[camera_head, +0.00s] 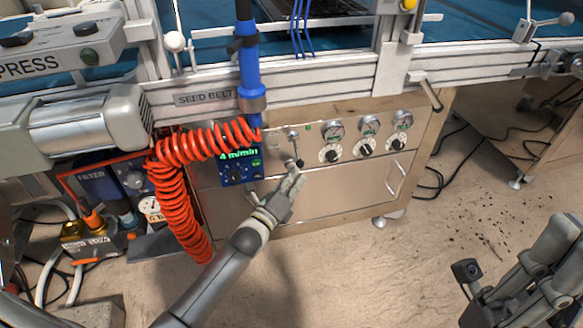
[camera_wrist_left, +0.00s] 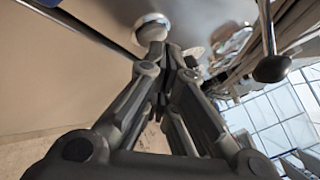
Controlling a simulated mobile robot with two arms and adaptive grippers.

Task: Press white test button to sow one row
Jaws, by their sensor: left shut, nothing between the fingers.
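The white test button (camera_wrist_left: 150,24) shows in the left wrist view as a pale round disc on the panel, right at my fingertips. They cover its lower part, and I cannot tell whether they touch it. In the head view I cannot make the button out apart from my fingers. My left gripper (camera_head: 295,174) is shut and empty, its fingers at the front of the steel control panel (camera_head: 330,195). It also shows in the left wrist view (camera_wrist_left: 158,48). My right gripper (camera_head: 535,275) is partly in view at the lower right, away from the panel; its fingertips are unclear.
A lever with a black knob (camera_head: 299,163) stands close to my left fingers. A coiled orange hose (camera_head: 180,195) and a green-lit speed display (camera_head: 240,165) are to their left. Several gauges and black knobs (camera_head: 365,147) line the panel to the right.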

